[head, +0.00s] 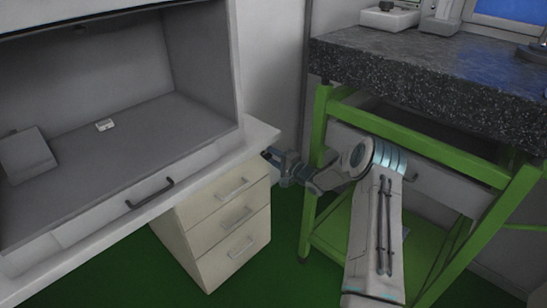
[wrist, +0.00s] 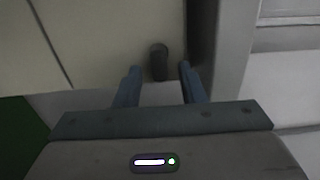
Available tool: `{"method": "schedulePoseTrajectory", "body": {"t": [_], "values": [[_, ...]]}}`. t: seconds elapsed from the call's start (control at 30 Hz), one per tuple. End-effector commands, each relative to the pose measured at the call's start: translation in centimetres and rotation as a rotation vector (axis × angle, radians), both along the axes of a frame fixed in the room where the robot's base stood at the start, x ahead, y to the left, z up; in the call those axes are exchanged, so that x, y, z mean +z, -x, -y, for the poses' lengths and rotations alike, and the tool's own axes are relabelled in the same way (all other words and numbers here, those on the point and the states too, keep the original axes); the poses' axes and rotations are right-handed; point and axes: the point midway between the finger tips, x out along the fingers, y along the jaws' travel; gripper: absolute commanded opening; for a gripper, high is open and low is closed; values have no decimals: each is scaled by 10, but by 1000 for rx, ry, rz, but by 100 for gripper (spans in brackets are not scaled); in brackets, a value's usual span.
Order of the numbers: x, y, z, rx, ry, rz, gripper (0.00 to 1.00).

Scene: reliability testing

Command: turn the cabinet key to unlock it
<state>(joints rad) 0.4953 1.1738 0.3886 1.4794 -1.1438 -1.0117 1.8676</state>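The cream cabinet (head: 219,232) with several drawers stands under the white worktop in the head view. Its pale front panel (wrist: 105,40) fills the upper left of the wrist view. A small dark knob-like piece, which looks like the key (wrist: 158,62), sticks out near the panel's right edge. My gripper (wrist: 160,69) is open, with its blue fingers on either side of the key and a visible gap at each side. In the head view my gripper (head: 270,155) is beside the cabinet's upper right corner. The key cannot be made out there.
The white worktop (head: 262,136) overhangs the cabinet close to my gripper. A grey hood (head: 150,120) stands on it at left. A green-framed bench (head: 318,130) with a dark stone top (head: 430,75) stands at right, close to my arm. Green floor shows between.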

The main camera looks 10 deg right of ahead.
Motion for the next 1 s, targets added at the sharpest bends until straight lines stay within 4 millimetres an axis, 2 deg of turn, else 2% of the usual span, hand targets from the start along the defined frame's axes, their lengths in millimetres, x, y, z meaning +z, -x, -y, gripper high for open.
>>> {"method": "schedulePoseTrajectory", "body": {"t": [0.2, 0.33, 0.8, 1.0], "values": [[0, 1, 1, -1, 1, 1, 36], [0, 10, 9, -3, 1, -2, 36], [1, 91, 66, -2, 1, -1, 36], [0, 108, 78, 0, 0, 0, 36]]}}
